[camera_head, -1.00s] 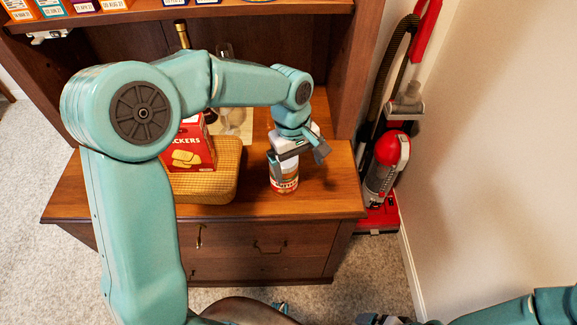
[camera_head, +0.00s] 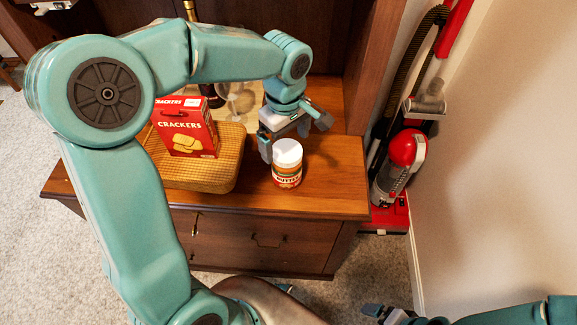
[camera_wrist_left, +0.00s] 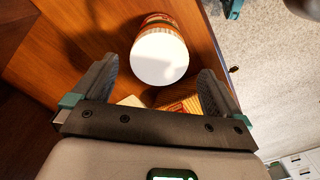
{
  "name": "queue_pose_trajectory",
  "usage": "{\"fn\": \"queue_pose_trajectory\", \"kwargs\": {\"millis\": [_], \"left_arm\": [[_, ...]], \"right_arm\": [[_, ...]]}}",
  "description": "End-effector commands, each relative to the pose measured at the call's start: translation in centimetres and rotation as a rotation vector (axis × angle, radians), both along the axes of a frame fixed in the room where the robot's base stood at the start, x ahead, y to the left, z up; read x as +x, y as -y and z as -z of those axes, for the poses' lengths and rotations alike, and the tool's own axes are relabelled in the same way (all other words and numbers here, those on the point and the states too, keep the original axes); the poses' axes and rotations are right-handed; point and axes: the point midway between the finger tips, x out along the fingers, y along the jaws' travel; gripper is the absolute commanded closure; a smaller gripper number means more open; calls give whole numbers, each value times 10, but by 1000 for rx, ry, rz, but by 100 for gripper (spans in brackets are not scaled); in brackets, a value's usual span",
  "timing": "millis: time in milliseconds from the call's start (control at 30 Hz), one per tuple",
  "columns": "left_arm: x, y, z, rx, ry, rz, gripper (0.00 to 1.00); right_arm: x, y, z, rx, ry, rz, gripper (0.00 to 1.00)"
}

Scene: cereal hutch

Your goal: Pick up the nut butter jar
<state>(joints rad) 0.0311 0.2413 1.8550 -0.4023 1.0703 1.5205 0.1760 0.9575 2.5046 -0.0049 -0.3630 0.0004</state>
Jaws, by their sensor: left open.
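My left gripper (camera_head: 294,134) is open and empty, just behind and above the jar in the head view. In the left wrist view the jar's round white lid (camera_wrist_left: 159,59) lies ahead of the open left gripper (camera_wrist_left: 158,78), roughly centred between its two fingers. The jar appears apart from the fingers. My right gripper (camera_head: 385,312) shows only partly at the bottom edge of the head view, and its jaws are unclear.
A red crackers box (camera_head: 186,128) stands on a woven basket (camera_head: 215,175) left of the jar. A bottle (camera_head: 190,12) and glassware (camera_head: 240,98) stand behind. A red vacuum cleaner (camera_head: 405,150) stands right of the hutch. The counter right of the jar (camera_head: 335,185) is clear.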

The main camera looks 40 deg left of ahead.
Motion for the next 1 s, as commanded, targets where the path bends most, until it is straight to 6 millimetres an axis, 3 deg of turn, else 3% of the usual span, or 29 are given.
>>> {"fn": "queue_pose_trajectory", "kwargs": {"millis": [200, 500, 767, 1000], "left_arm": [[2, 1, 18, -1, -2, 1, 0], [6, 2, 61, -1, -1, 1, 0], [6, 2, 64, -1, 1, 1, 0], [6, 2, 64, -1, 1, 1, 75]], "right_arm": [[0, 0, 1, 0, 0, 0, 0], [0, 0, 1, 0, 0, 0, 0], [0, 0, 1, 0, 0, 0, 0], [0, 0, 1, 0, 0, 0, 0]]}}
